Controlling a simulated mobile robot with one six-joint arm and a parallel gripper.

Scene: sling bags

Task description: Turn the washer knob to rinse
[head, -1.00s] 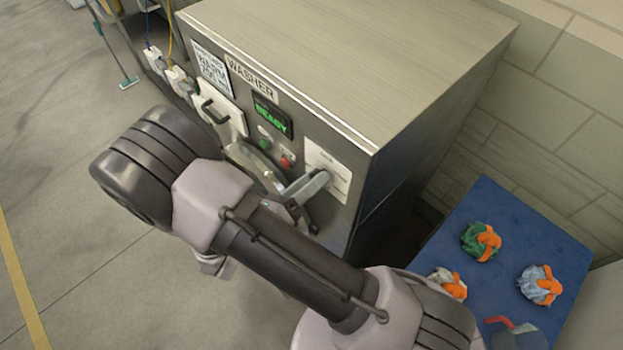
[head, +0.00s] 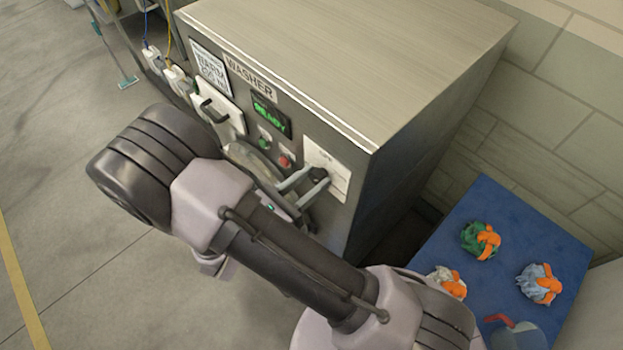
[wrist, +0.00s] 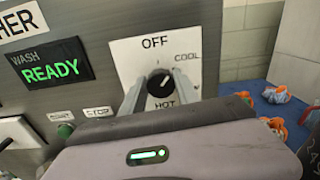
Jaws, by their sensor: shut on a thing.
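The washer (head: 330,70) is a metal box with a control panel facing my arm. Its dark round knob (wrist: 160,83) sits on a white dial plate (wrist: 195,50) marked OFF at the top, COOL at upper right and HOT below; I see no rinse label. The knob's white pointer line tilts up and right, roughly toward COOL. My gripper (wrist: 163,92) is shut on the knob, one grey finger on each side. In the head view my gripper (head: 309,186) reaches the dial, and the arm hides part of the panel.
A green READY display (wrist: 50,68) and START and STOP labels lie left of the dial. A white panel with a black handle (head: 215,112) is further left. A blue surface (head: 540,235) at right holds several bundles with orange ties.

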